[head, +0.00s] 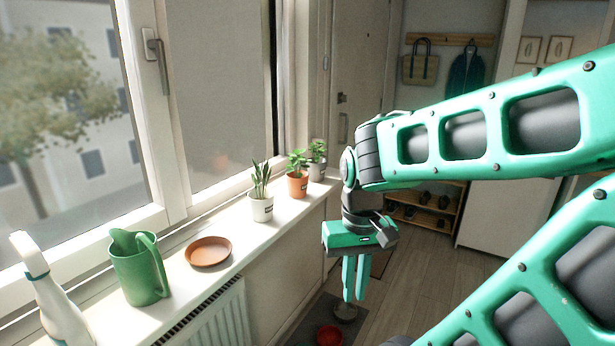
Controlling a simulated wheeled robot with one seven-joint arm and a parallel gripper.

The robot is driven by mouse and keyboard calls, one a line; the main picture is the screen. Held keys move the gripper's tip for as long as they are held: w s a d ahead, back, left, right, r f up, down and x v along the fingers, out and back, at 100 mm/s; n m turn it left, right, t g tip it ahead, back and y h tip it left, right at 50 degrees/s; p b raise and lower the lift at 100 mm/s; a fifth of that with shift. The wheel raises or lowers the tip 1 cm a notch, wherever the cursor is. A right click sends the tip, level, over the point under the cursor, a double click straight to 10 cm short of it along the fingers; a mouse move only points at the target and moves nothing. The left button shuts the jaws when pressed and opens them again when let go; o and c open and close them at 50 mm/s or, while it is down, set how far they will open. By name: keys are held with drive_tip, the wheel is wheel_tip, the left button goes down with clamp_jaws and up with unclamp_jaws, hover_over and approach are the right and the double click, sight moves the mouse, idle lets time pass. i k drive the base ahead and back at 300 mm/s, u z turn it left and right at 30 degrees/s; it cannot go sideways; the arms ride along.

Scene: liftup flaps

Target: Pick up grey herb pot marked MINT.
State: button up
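A grey pot (317,172) with a leafy green plant stands at the far end of the white window sill. It bears a dark label too small to read. My gripper (355,297) hangs pointing down, to the right of the sill and nearer to me than the grey pot. It is apart from all the pots. Its two green fingers look close together from this angle, and I cannot tell how wide the gap is. I see nothing held between them.
On the sill (228,258), a terracotta pot (297,186) and a white pot (261,208) stand nearer than the grey one. A terracotta saucer (208,252), green watering can (139,270) and white spray bottle (55,305) follow. A red bowl (329,336) is low down.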

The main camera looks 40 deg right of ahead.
sight(316, 171)
drive_tip(key=z, duration=0.5)
drive_tip(key=i, duration=1.2)
drive_tip(key=z, duration=1.75)
